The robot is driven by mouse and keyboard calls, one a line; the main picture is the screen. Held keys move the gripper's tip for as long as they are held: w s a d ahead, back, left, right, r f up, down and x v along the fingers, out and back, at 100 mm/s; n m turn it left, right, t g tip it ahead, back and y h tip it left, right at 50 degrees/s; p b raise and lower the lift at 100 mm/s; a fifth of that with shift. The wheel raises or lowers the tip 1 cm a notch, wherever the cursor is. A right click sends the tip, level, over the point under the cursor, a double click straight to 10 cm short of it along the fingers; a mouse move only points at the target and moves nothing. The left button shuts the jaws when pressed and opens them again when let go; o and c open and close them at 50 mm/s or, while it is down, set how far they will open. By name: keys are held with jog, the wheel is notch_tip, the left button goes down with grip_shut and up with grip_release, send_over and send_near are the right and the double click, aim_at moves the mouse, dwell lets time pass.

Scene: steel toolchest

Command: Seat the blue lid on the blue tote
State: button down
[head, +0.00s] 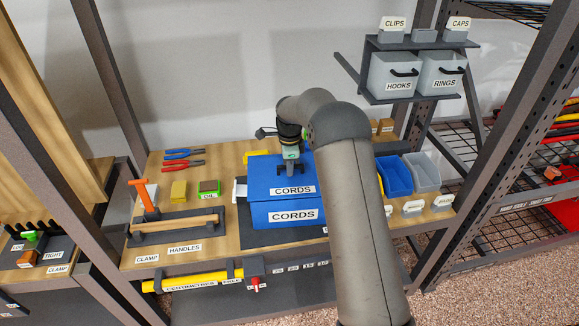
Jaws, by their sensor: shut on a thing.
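The blue lid (270,179), labelled CORDS, is over the blue tote (286,222), which bears the same label on its front. The tote stands on a dark mat on the wooden bench. The lid looks close above or on the tote's rim; from this view I cannot tell whether it is fully down. My gripper (291,168) comes down onto the lid's top and is shut on the lid's handle. My forearm hides part of the right side of the lid and tote.
A wooden bench (225,260) carries a dark tray with a wooden handle (175,224) and an orange-handled tool (146,197) at left. A small blue bin (396,175) and a grey bin (422,172) stand at right. Labelled bins (393,76) hang above right.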

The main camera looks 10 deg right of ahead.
jog(key=shift+f+b, duration=0.4)
dwell(0.9)
jog(key=c, duration=0.8)
grip_release()
jog(key=shift+o, duration=0.2)
jog(key=shift+r, duration=0.1)
jog(key=shift+r+p, duration=2.25)
jog(key=shift+r, duration=1.65)
